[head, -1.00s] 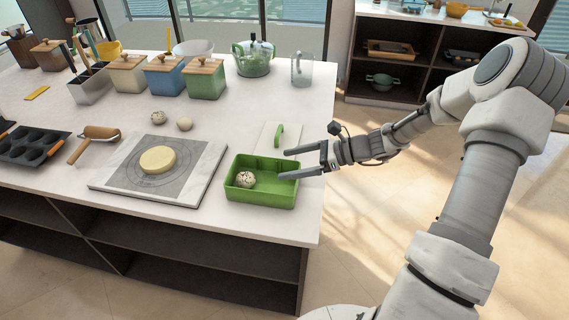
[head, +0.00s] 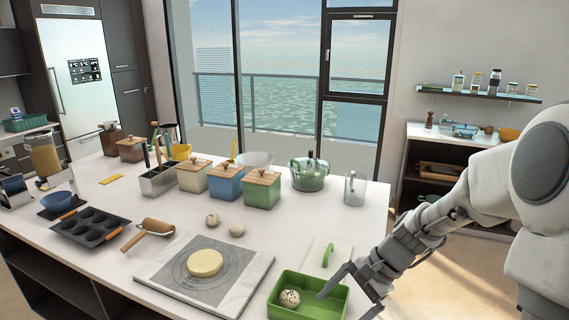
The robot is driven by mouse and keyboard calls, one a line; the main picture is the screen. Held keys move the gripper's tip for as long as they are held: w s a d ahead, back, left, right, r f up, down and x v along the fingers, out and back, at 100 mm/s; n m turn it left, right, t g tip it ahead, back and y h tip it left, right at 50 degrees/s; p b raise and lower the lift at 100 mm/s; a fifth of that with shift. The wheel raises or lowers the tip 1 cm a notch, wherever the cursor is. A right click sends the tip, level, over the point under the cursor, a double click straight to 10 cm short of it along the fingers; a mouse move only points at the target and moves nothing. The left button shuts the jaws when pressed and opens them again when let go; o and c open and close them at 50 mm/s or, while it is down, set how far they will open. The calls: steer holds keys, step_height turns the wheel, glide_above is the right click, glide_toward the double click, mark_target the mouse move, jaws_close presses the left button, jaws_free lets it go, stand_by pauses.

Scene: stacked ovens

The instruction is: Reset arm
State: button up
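My gripper (head: 352,297) is at the right end of the green tray (head: 338,309), its fingers at the tray's right side. The gap between the fingers is not clear from this angle, but a finger reaches over the tray. A speckled ball (head: 290,298) lies inside the tray, apart from the fingers. I see nothing held in the gripper. My arm comes in from the right side of the picture, bent at the elbow.
Beside the tray is a marble board (head: 165,282) with a dough disc (head: 205,263). A rolling pin (head: 148,232), muffin pan (head: 90,227) and canisters (head: 262,189) stand further left and back.

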steer(key=s+d+r+n+t+h, duration=0.3)
steer(key=s+r+n+t+h, duration=0.2)
steer(key=s+r+n, duration=0.6)
steer(key=s+r+h, duration=0.1)
steer(key=s+r, duration=0.3)
steer(key=r, duration=0.1)
steer(key=shift+t+p, duration=0.35)
steer(key=shift+t, duration=0.05)
